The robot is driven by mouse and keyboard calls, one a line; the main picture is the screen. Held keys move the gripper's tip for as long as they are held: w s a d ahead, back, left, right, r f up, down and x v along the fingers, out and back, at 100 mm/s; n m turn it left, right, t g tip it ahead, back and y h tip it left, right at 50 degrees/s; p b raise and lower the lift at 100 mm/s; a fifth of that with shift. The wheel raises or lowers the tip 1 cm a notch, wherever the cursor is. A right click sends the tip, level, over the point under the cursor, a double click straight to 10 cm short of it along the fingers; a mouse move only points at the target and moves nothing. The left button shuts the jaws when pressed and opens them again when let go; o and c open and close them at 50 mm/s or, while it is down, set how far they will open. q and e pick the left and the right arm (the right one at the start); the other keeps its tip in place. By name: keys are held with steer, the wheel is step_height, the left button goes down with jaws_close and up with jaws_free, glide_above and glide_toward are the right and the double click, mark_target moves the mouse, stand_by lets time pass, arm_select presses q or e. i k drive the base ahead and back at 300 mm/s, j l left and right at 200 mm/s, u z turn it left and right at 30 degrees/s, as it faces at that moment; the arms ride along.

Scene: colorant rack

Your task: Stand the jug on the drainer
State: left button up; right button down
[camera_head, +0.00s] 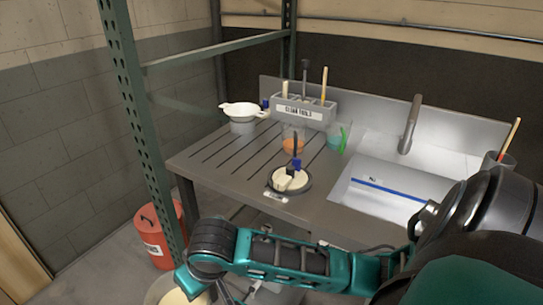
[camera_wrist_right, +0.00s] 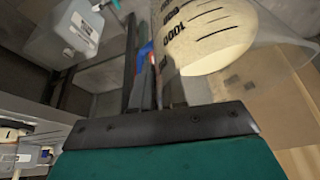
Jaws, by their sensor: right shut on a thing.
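The jug (camera_wrist_right: 205,38) is clear with black graduation marks, one reading 1000, and holds something cream-coloured. In the right wrist view my right gripper (camera_wrist_right: 155,78) has its fingers together beside the jug, shut on it; the exact grip point, likely the handle, is hard to see. In the head view a round vessel with cream contents (camera_head: 172,294), which appears to be this jug, is cut off by the bottom edge, below and left of the drainer. The drainer (camera_head: 215,160) is the grey ribbed board left of the sink. My left gripper is not in view.
On the drainer stand a white strainer on a pot (camera_head: 243,112), an orange-stained beaker (camera_head: 293,138), a green one (camera_head: 338,138) and a round dark pad (camera_head: 290,182) with tools. A tool rack (camera_head: 303,109) is behind. A green post (camera_head: 140,130) rises at left. The left-front ribs are clear.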

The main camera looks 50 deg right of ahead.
mark_target(257, 165)
steer(key=i+j+z, duration=0.25)
steer(key=i+z, duration=0.2)
steer(key=i+j+z, duration=0.45)
steer(key=i, duration=0.15)
